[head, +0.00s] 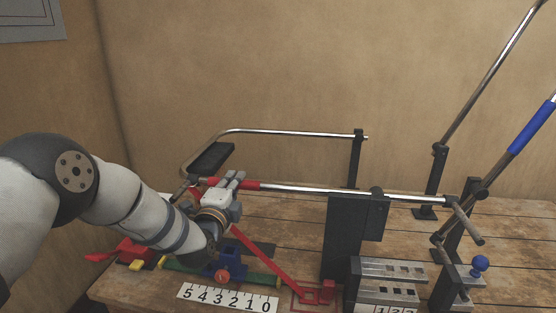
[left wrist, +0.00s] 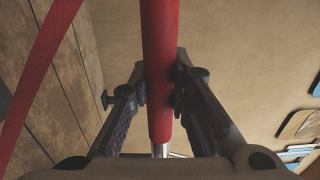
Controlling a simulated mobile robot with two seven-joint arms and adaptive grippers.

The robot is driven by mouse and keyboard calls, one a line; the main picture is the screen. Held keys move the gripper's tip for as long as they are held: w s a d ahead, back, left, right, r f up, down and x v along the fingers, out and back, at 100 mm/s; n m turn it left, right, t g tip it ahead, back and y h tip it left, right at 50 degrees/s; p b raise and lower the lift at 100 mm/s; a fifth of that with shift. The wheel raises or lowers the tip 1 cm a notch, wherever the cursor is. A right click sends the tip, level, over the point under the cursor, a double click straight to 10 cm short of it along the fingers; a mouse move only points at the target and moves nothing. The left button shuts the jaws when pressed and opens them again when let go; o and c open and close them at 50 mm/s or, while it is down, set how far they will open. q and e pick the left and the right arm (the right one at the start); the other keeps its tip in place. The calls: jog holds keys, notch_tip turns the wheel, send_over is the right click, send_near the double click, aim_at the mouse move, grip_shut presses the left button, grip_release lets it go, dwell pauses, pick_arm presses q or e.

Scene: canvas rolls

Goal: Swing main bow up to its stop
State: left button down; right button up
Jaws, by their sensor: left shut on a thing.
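A low U-shaped metal bow (head: 310,190) lies nearly level, its near bar running left from a dark pivot post on the right. I take this for the main bow. My left gripper (head: 234,181) is shut on the red sleeve, which also fills the middle of the left wrist view (left wrist: 158,70) between the two fingers. My right gripper is not in view.
A second bow with a blue sleeve (head: 533,125) leans up at the right. Below stand a dark upright plate (head: 342,240), grey slotted blocks (head: 388,292), a diagonal red bar (head: 265,258), a blue clamp (head: 228,263) and a numbered scale (head: 227,299). Air above the low bow is clear.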

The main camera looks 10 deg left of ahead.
pick_arm(q)
jog(key=shift+r, duration=0.1)
jog(key=r+p, duration=0.1)
jog(key=r, duration=0.1)
jog(key=r+m+p, duration=0.1)
jog(key=r+p, duration=0.1)
jog(key=r+m+p, duration=0.1)
jog(key=r, duration=0.1)
jog(key=shift+d+r, duration=0.1)
jog(key=shift+d, duration=0.2)
jog(key=shift+f, duration=0.2)
jog(key=d+r+m+p, duration=0.4)
jog(key=r+p, duration=0.1)
jog(key=r, duration=0.6)
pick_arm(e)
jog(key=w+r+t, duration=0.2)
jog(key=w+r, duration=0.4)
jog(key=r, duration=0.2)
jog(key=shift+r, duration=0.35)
pick_arm(q)
jog(key=shift+s, duration=0.1)
